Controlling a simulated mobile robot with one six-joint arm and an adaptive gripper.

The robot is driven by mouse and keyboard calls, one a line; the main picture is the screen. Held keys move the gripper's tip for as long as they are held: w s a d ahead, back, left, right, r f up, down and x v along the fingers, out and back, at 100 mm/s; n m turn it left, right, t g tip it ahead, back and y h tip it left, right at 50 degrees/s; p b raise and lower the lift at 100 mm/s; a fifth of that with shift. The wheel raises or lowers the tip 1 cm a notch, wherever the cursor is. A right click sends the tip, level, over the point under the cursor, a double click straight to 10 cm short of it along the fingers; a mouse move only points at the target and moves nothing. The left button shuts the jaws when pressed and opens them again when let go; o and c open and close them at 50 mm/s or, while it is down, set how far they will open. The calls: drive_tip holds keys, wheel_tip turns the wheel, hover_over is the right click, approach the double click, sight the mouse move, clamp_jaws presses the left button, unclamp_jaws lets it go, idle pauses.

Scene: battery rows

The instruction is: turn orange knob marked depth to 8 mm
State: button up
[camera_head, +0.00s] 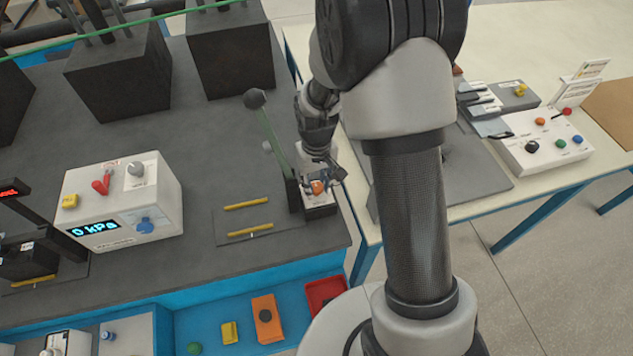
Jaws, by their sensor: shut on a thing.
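An orange knob (318,187) sits on a small box (321,211) with a pale top and dark body, near the right edge of the dark bench. My gripper (323,182) is at this knob, pointing down, its fingers shut around it. The fingers hide part of the knob. Its depth marking and scale are too small to read from here. A second orange knob (540,121) is on a white panel box (516,152) on the cream table at the right, away from my gripper.
A lever with a green shaft (272,138) and black ball stands just left of my gripper. A white box (115,200) reading 0 kPa is farther left. Dark blocks (120,75) stand behind. Yellow bars (248,204) lie on a plate. The bench's middle is mostly clear.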

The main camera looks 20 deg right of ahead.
drive_tip(key=o, duration=1.1)
